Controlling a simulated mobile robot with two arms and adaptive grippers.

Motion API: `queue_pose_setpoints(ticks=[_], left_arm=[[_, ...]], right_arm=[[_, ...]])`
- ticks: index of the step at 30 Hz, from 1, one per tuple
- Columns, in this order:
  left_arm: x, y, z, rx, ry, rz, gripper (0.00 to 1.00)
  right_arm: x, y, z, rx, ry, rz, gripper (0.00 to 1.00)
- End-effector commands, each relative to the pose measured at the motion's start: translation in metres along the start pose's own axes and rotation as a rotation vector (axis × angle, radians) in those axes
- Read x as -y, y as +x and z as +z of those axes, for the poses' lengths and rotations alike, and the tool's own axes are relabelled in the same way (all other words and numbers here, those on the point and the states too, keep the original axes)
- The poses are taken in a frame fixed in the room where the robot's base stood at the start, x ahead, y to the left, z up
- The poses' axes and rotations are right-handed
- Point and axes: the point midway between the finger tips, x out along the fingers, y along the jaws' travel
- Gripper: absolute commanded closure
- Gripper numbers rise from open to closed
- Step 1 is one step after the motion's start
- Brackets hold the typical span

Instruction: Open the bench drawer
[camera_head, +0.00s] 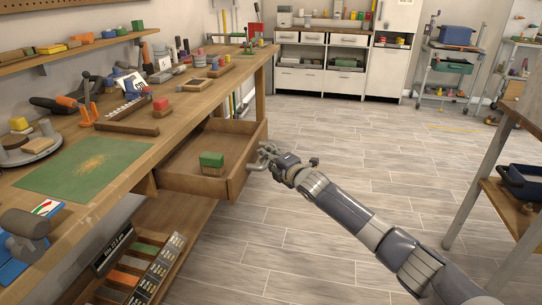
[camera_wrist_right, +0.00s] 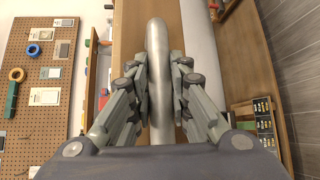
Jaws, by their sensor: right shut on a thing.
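The bench drawer (camera_head: 235,184) is pulled out from under the wooden workbench (camera_head: 205,85), in the left half of the head view. A green-topped block (camera_head: 211,160) lies inside it. My right gripper (camera_head: 262,160) is at the drawer's front. In the right wrist view its fingers (camera_wrist_right: 173,95) are closed on both sides of a rounded metal handle (camera_wrist_right: 158,50), which stands out from the wooden drawer front (camera_wrist_right: 128,35). My left gripper does not show in either view.
The bench top holds a green mat (camera_head: 85,170), tools and blocks. A lower shelf with boxes (camera_head: 140,265) is below the drawer. The floor (camera_head: 350,150) right of the drawer is clear. A rolling rack (camera_head: 500,190) stands at the right edge.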

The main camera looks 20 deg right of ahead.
Motion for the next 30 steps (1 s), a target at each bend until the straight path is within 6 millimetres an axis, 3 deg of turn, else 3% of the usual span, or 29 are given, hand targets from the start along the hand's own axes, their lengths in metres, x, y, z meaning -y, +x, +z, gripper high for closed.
queue_pose_setpoints(ticks=[13,14,16,17,30], left_arm=[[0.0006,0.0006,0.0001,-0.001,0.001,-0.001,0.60],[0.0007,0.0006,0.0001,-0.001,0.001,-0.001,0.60],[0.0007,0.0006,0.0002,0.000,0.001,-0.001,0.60],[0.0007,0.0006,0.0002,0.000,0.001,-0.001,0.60],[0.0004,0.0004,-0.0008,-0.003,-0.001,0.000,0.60]], right_arm=[[0.0002,0.0015,-0.0012,0.001,0.000,-0.002,1.00],[0.0001,0.0015,-0.0012,0.001,0.000,-0.002,0.80],[0.0001,0.0015,-0.0012,0.001,0.000,-0.002,0.64],[0.0001,0.0015,-0.0012,0.001,0.000,-0.002,0.62],[0.0003,-0.0031,-0.0017,-0.001,0.001,-0.001,0.62]])
